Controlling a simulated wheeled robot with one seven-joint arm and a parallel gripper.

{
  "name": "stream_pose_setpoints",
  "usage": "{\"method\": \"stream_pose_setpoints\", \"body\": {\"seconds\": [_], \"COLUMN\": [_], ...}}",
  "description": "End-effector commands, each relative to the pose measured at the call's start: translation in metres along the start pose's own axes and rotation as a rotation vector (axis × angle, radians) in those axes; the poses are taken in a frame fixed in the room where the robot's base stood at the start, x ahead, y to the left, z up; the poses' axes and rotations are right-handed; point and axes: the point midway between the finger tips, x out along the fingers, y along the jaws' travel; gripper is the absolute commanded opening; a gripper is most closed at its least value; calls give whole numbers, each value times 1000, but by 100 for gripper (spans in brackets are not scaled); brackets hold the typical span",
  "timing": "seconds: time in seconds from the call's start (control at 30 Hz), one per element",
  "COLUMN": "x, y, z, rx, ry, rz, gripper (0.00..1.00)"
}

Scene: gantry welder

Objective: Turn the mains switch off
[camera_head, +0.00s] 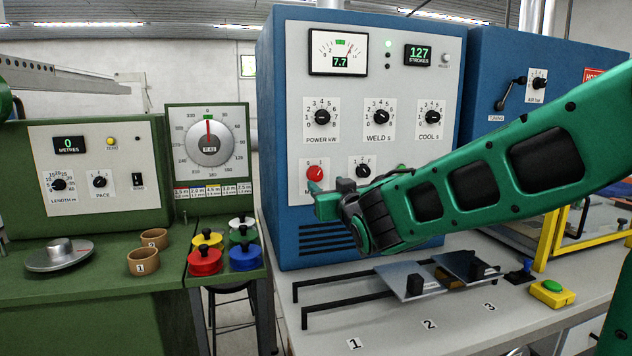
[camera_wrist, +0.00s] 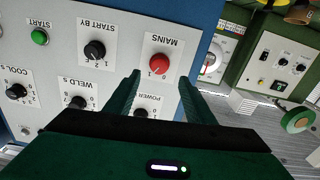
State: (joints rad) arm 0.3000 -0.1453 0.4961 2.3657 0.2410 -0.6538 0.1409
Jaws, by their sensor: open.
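The red mains switch (camera_head: 316,173) is a round knob low on the left of the blue cabinet's pale front panel. It also shows in the wrist view (camera_wrist: 159,64), upside down, with the MAINS label and the marks 0 and 1; its exact setting is too small to tell. My gripper (camera_head: 330,187) is just in front of the panel at the switch and hides part of its plate in the head view. In the wrist view my gripper (camera_wrist: 160,90) is open, one finger to each side below the knob, with nothing held. I see no clear contact.
A black knob (camera_head: 363,170) sits close right of the mains switch; POWER, WELD and COOL knobs (camera_head: 378,117) are above. A bench with black rails (camera_head: 345,308) lies below my arm; a green machine (camera_head: 99,170) stands left.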

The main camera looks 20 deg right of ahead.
Motion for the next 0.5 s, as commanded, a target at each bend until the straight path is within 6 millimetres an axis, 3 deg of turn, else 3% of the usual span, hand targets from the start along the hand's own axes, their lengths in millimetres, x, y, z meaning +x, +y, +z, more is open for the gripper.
{"method": "stream_pose_setpoints", "body": {"seconds": [0.3, 0.5], "x": [52, 74], "y": [1, 1], "z": [1, 1], "rx": [3, 1], "ry": [-2, -2], "rz": [1, 1], "gripper": [49, 49]}}
